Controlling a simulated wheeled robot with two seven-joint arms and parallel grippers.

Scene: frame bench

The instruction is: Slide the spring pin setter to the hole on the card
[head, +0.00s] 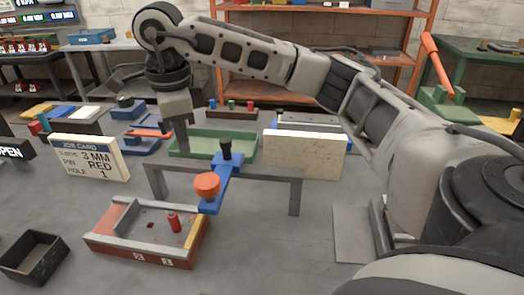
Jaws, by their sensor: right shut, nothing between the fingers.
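The spring pin setter (222,175) is a blue slider with a black top and an orange round knob (207,186). It sits on a grey rail frame (265,174), near the rail's middle. Below and in front is a red block with grey side rails (140,248), holding an upright red pin (173,222) and a small dark hole. My left gripper is not in view.
A black open box (35,257) stands at the front left. A green tray (215,144) and a pale upright board (304,155) stand behind the rail. Several blue parts lie at the back left. My right arm spans the right side and top.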

